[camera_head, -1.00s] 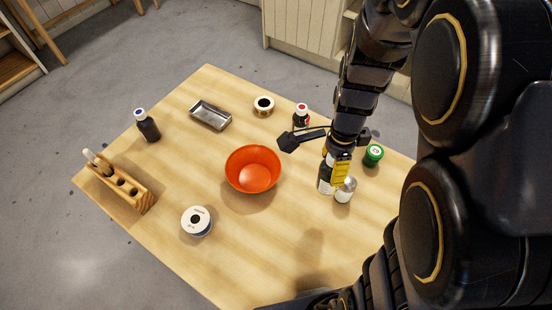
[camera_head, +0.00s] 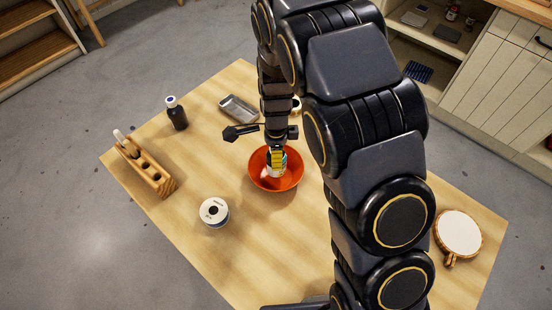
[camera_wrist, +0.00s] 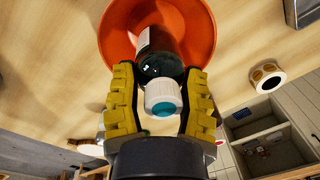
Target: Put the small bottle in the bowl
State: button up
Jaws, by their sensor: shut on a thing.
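My gripper (camera_head: 277,153) is shut on the small bottle (camera_head: 275,171), just over or inside the orange bowl (camera_head: 294,179). In the wrist view the yellow finger pads of my gripper (camera_wrist: 161,97) press on both sides of the bottle (camera_wrist: 157,50). It is dark with a pale label, and has a white cap with a teal top. The cap points toward the wrist camera and the body points into the bowl (camera_wrist: 113,42). I cannot tell whether the bottle touches the bowl's bottom.
A dark bottle (camera_head: 177,115), a metal tray (camera_head: 239,108), a wooden rack (camera_head: 157,178) and a white spool (camera_head: 214,211) stand left of my arm. A pale-topped round object (camera_head: 459,232) is at the right. My arm hides much of the table's right side.

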aim_at(273, 174)
notch_tip(273, 174, down, 3)
jog(key=shift+f, duration=0.1)
jog(key=o, duration=0.9)
jog(key=shift+o, duration=0.2)
